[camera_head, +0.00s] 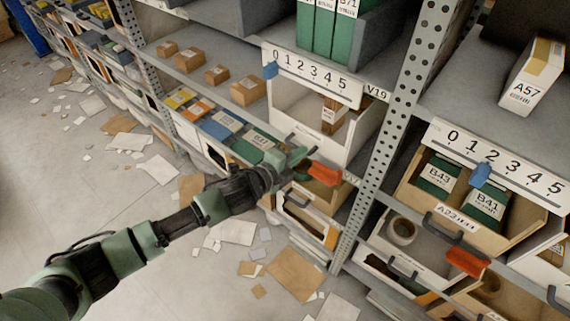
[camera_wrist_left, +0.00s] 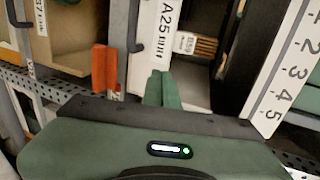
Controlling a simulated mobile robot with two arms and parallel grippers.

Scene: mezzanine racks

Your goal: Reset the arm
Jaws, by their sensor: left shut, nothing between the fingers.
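My left arm reaches in from the left in the head view, and its green left gripper (camera_head: 303,152) is in front of the rack, close to a white bin (camera_head: 305,127) and an orange-red tab (camera_head: 322,173). In the left wrist view the gripper's green fingers (camera_wrist_left: 162,88) are together, with nothing between them. The orange-red tab (camera_wrist_left: 104,68) stands left of the fingers there. I cannot tell whether the gripper touches the bin or the tab. My right gripper is in neither view.
A perforated rack post (camera_head: 385,150) stands right of the gripper. Number strips (camera_head: 312,77) run along the shelf edge. At right is a bin with green boxes (camera_head: 437,175) and another orange-red tab (camera_head: 467,262). Papers and cardboard (camera_head: 295,272) litter the floor.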

